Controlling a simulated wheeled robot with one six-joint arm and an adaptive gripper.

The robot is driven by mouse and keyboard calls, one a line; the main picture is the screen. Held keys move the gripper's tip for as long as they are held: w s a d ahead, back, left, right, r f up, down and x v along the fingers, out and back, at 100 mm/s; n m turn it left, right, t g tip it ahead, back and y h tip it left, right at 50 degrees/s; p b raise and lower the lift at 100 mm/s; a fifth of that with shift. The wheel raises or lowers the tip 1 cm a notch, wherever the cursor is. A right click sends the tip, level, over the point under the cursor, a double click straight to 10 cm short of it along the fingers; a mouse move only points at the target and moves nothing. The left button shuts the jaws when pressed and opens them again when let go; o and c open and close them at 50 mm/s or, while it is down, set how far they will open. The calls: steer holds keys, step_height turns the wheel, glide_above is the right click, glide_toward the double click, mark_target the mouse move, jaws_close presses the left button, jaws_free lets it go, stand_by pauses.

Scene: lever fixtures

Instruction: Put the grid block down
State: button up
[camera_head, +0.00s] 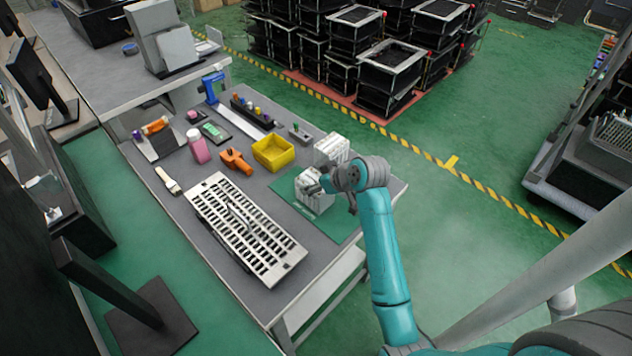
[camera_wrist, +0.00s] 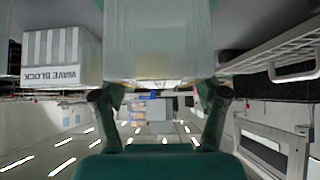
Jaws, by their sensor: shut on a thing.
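The grid block (camera_head: 313,191) is a pale white block at the green mat (camera_head: 340,228), near the table's right end. My gripper (camera_head: 324,184) is shut on it from the right. In the wrist view the block (camera_wrist: 157,40) fills the top middle, with one finger of my gripper (camera_wrist: 160,92) at each side. Its label is not visible. I cannot tell whether its underside touches the mat. A second white block, labelled WAVE BLOCK (camera_wrist: 62,52) in the wrist view, stands apart from it; it shows just behind in the head view (camera_head: 331,148).
A white slotted rack (camera_head: 207,210) lies left of the mat. A yellow bin (camera_head: 273,153), an orange tool (camera_head: 235,161) and a pink bottle (camera_head: 199,148) stand farther back. The mat's front part is bare. The table's right edge is close to my arm.

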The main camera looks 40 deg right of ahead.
steer(key=o, duration=1.4)
steer(key=shift+f, duration=0.15)
